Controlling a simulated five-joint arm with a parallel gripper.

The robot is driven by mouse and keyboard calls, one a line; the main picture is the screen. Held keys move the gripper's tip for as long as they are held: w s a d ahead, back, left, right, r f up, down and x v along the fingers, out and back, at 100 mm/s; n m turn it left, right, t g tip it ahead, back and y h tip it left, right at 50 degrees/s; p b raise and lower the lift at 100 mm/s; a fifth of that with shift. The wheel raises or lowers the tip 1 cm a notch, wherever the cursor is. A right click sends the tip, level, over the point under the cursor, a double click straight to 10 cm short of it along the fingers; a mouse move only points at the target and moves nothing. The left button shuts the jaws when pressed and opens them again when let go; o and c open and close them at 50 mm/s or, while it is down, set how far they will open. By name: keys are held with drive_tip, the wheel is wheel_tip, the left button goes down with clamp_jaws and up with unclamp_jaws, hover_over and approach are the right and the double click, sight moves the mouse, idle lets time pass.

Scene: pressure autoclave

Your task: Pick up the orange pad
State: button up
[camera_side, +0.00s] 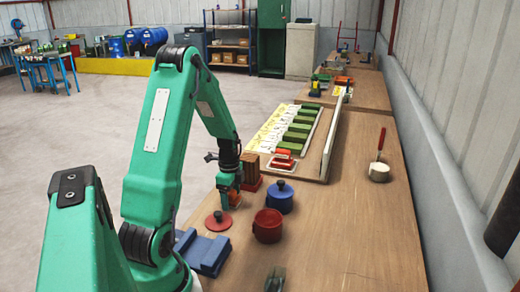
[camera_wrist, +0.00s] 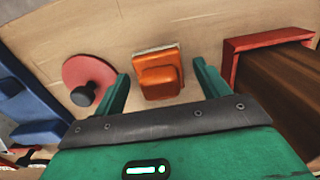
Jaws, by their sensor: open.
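The orange pad (camera_wrist: 160,77) is a small orange block with a raised grip, lying on the wooden table between my fingers in the wrist view. In the side view a bit of the orange pad (camera_side: 234,198) shows beneath my gripper (camera_side: 230,192). My gripper (camera_wrist: 163,88) is open, with one green finger on each side of the pad. I see gaps between the fingers and the pad, and nothing is held.
A red lid (camera_side: 217,221) with a dark knob lies left of the pad. A blue block (camera_side: 202,252), a red pot (camera_side: 267,226) and a blue lidded pot (camera_side: 279,197) stand nearby. A red-edged holder with brown slabs (camera_wrist: 275,60) is right of my fingers.

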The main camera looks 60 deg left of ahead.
idle(0.3)
drive_tip(key=c, duration=1)
drive_tip(key=shift+r, duration=0.2)
drive_tip(key=shift+c, duration=0.2)
drive_tip(key=shift+r, duration=0.5)
wheel_tip(320, 180, up, 3)
drive_tip(key=shift+d+r, duration=0.1)
drive_tip(key=w+d+r, duration=0.3)
drive_tip(key=d+r, duration=0.3)
drive_tip(key=d, duration=0.5)
drive_tip(key=shift+r, duration=0.25)
drive_tip(key=o, duration=0.4)
drive_tip(key=shift+c, duration=1.5)
